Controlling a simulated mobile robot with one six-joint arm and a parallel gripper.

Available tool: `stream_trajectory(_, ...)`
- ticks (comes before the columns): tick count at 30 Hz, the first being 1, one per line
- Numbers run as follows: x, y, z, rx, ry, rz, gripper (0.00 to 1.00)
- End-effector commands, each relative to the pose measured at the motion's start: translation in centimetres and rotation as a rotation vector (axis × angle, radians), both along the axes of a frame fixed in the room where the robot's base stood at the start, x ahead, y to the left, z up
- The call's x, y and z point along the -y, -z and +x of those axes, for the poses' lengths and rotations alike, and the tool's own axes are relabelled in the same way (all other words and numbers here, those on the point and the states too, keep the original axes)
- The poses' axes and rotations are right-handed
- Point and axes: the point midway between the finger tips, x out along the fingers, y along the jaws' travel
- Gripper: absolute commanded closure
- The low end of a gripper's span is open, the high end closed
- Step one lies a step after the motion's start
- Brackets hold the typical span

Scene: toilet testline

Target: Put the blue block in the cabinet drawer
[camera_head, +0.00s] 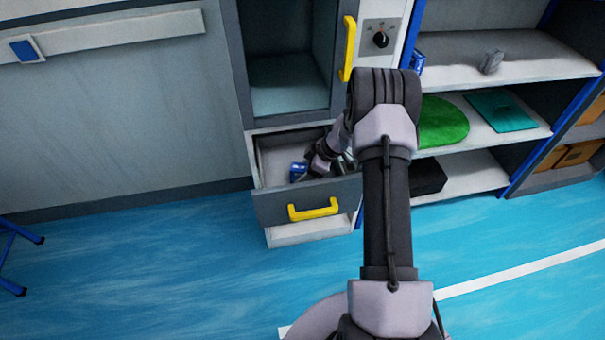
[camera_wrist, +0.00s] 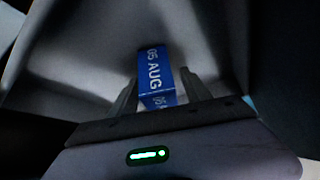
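The blue block (camera_wrist: 154,70) with white lettering shows in the wrist view between the two fingers of my gripper (camera_wrist: 158,76). My gripper (camera_head: 311,170) reaches down into the drawer from the right. Whether the block touches the drawer floor cannot be told. The drawer has a yellow handle (camera_head: 313,210) on its grey front.
Above the drawer is an open cabinet compartment (camera_head: 287,95) with its yellow-handled door (camera_head: 348,50) swung open near my arm. Shelves (camera_head: 510,60) at the right hold a green round item (camera_head: 441,122), a teal sheet (camera_head: 500,109) and another blue item (camera_head: 418,62).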

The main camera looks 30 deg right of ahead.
Motion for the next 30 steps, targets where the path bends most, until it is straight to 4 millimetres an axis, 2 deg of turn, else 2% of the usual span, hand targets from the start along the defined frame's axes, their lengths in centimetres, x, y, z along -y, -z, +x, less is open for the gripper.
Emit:
stream_trajectory(5, 0.1, -0.9, -0.1, 0.0, 0.001, 0.0, 0.44)
stream_trajectory(13, 3.3, -7.5, -2.5, 0.002, 0.002, -0.001, 0.44)
stream_trajectory(18, 4.6, -10.1, -3.6, 0.001, 0.001, 0.001, 0.44)
stream_trajectory(21, 4.6, -11.3, -3.8, -0.003, 0.007, -0.001, 0.44)
stream_trajectory(23, 3.5, -13.5, -3.7, -0.021, 0.037, 0.0, 0.44)
stream_trajectory(26, -1.0, -20.7, -4.4, -0.082, 0.155, 0.006, 0.44)
stream_trajectory(27, -3.4, -24.1, -5.4, -0.114, 0.227, 0.01, 0.44)
stream_trajectory(29, -7.3, -28.8, -7.7, -0.155, 0.347, 0.019, 0.44)
stream_trajectory(30, -9.8, -31.6, -9.8, -0.177, 0.434, 0.029, 0.44)
